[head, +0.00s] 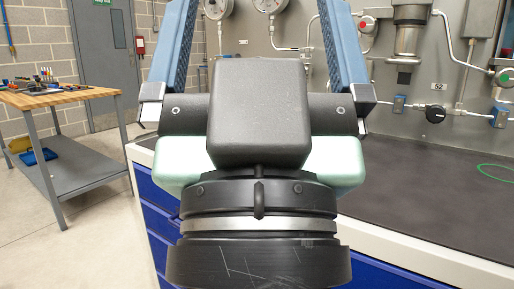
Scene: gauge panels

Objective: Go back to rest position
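My gripper (258,40) fills the middle of the head view, seen from behind its wrist. Its two blue-padded fingers stand wide apart and reach up past the top edge, so their tips are cut off. Nothing shows between the visible parts of the fingers except the panel behind. The gripper is in front of the grey gauge panel (277,45) and over the near left part of the bench; I cannot tell the distance to the panel.
The bench's dark top (430,195) is mostly clear, with a green ring (494,173) at right. Blue drawers (158,205) are below. Pipes, gauges (270,4) and a black knob (436,113) are on the panel. A wooden-topped table (60,96) with tools stands left, near a grey door (105,45).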

